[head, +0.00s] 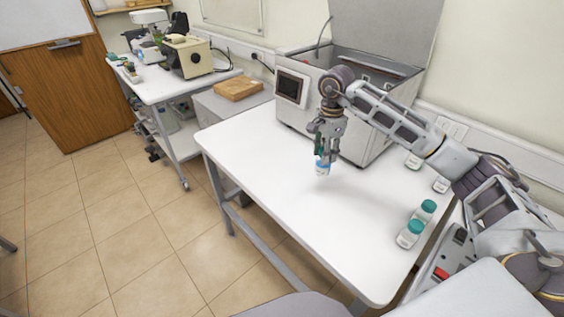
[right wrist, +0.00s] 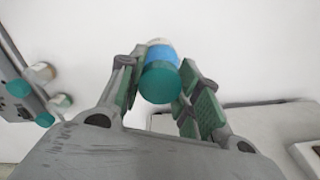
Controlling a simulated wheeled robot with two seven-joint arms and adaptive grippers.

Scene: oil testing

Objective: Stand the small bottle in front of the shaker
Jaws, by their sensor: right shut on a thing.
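My right gripper (head: 324,148) is shut on a small bottle (head: 322,168) with a blue-and-white body. In the right wrist view the bottle (right wrist: 161,72) sits between the green finger pads, its teal cap toward the camera. It is held roughly upright at or just above the white table; I cannot tell if its base touches. The shaker (head: 296,112), a grey box-like machine with a small dark screen and raised lid, stands at the back of the table. The bottle is in front of it. My left gripper is not in view.
Two teal-capped bottles (head: 411,234) (head: 425,211) stand near the table's right edge. More small bottles (head: 413,161) (head: 440,184) stand behind my right arm. The table's (head: 260,165) left and front are clear. A side table with a microscope (head: 187,56) stands at the back left.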

